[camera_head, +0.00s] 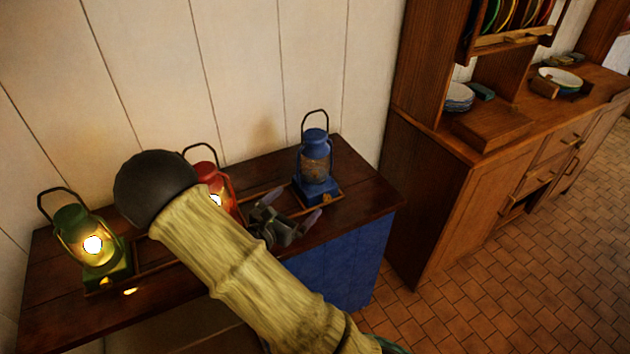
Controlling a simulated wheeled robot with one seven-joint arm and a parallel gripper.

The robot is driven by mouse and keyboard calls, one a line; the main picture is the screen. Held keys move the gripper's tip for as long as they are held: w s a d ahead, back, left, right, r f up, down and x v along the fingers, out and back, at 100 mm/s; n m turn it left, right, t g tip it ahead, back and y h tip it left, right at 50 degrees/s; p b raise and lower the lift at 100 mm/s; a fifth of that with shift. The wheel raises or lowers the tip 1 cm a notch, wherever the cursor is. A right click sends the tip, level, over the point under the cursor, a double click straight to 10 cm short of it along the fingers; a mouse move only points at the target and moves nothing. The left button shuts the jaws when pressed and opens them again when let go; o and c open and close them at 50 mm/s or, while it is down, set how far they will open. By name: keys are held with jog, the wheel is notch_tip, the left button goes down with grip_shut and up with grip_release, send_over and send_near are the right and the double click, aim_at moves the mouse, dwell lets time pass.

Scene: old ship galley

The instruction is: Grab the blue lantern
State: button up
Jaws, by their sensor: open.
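The blue lantern (314,165) stands upright at the right end of a dark wooden table, its thin wire handle raised. It is unlit. My gripper (310,208) is open and empty, just in front of and slightly left of the lantern's base. The fingers look apart from the lantern, but their height above the table is hard to judge. A red lantern (207,173), lit, stands left of the blue one, partly hidden behind my arm. A green lantern (78,237), lit, stands at the left end.
The dark table (364,198) has low wooden rails around the lantern bases. A white plank wall (270,60) rises close behind. A wooden cabinet (450,190) with plates stands to the right. The tiled floor (500,290) in front of it is clear.

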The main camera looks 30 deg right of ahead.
aim_at(308, 174)
jog(key=shift+w+a+f+n+t, duration=0.25)
jog(key=shift+w+a+n+t, duration=0.65)
jog(key=shift+w, duration=0.05)
jog(key=p+x, duration=0.1)
jog(key=x, duration=1.1)
jog(key=shift+w+d+f+p, duration=0.1)
jog(key=shift+w+f+p, duration=0.1)
jog(key=shift+p, duration=0.15)
jog(key=p+x, duration=0.1)
jog(key=x, duration=0.4)
jog(key=shift+w, duration=0.2)
